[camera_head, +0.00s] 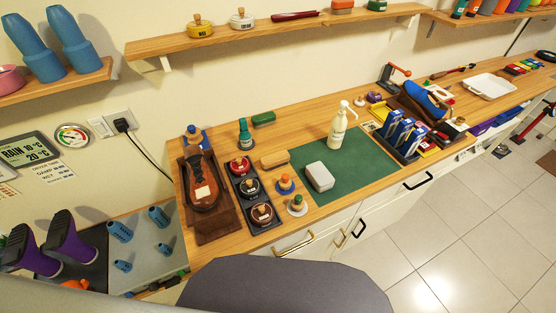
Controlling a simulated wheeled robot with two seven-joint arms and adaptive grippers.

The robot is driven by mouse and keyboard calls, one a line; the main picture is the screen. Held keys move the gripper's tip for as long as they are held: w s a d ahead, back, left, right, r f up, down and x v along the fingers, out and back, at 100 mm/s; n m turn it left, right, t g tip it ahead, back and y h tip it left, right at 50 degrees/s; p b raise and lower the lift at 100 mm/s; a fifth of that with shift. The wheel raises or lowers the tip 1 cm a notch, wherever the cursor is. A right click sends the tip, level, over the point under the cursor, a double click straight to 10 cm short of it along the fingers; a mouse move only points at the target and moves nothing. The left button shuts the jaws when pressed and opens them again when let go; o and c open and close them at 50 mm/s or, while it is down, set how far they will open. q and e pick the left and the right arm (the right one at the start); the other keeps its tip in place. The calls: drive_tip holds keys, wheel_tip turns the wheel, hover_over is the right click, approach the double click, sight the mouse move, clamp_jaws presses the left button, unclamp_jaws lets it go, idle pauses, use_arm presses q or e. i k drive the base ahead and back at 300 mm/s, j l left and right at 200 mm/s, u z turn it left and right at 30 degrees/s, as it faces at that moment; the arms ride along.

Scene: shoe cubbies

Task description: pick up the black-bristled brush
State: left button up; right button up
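Two brush-like blocks lie on the wooden counter (235,221) left of the green mat (367,160). One is a tan, rounded block (275,159) at the mat's left edge. The other is a green-topped block (263,118) farther back, beside a teal bottle (245,135). Their bristles are too small to make out, so I cannot tell which has black ones. Neither of my grippers is in view, and nothing is being held.
A grey-white block (320,177) and a white pump bottle (339,128) stand on the mat. Round tins (252,188) in a dark tray and a brown shoe (203,188) are at left. Blue boxes (398,133) stand at right. The mat's front right is clear.

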sight(272, 161)
drive_tip(key=l+u, duration=0.3)
drive_tip(key=l, duration=0.5)
drive_tip(key=l+u, duration=0.3)
drive_tip(key=l, duration=0.5)
drive_tip(key=l+u, duration=0.3)
drive_tip(key=l, duration=0.5)
drive_tip(key=k, duration=0.05)
